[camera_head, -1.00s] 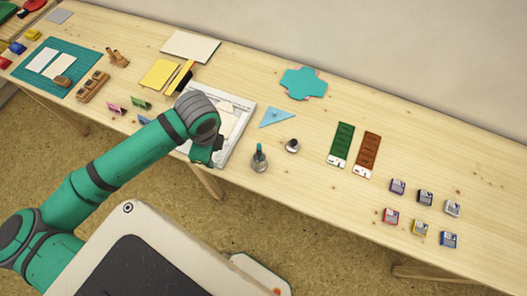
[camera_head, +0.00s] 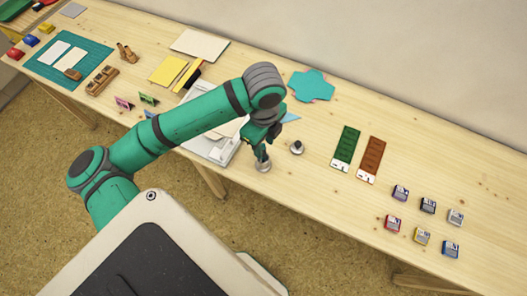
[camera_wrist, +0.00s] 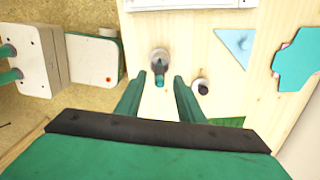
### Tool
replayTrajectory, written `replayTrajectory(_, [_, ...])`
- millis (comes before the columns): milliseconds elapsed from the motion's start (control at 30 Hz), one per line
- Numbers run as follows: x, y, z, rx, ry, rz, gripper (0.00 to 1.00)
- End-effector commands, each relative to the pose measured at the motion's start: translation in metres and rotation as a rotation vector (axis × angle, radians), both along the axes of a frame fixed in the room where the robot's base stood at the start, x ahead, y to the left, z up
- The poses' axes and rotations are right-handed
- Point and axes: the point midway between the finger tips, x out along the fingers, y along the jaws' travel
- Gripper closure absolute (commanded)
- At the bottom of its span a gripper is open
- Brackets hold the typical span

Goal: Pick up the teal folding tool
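The teal folding tool (camera_wrist: 159,78) stands up out of a small grey round holder (camera_wrist: 158,57) near the table's front edge. In the head view the holder (camera_head: 264,166) shows just below my gripper (camera_head: 262,149), which largely hides the tool there. In the wrist view my gripper (camera_wrist: 160,82) is open, its two green fingers apart. The tool's upper part shows between them, with a gap on each side. I see no clear contact, and the exact height of the fingertips over the holder cannot be told.
A small dark-topped round item (camera_head: 297,148) stands close to the right of the holder. A light blue triangle (camera_head: 290,117) and a flat teal cut-out (camera_head: 312,86) lie behind. A white tray (camera_head: 215,152) is at the left. Green (camera_head: 345,147) and brown (camera_head: 370,158) strips lie further right.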

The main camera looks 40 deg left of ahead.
Motion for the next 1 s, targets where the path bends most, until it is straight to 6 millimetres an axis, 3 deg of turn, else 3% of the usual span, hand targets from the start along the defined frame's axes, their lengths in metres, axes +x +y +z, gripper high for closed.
replayTrajectory(400, [-0.001,0.001,-0.048,-0.002,0.001,0.001,0.65])
replayTrajectory(700, [-0.001,0.001,-0.053,0.001,-0.001,-0.001,0.65])
replayTrajectory(733, [-0.001,0.001,-0.053,0.001,-0.001,-0.001,0.68])
replayTrajectory(867, [-0.001,0.001,-0.052,0.0,-0.001,-0.001,0.99])
replayTrajectory(1000, [-0.001,0.001,-0.052,0.0,-0.001,-0.001,1.0])
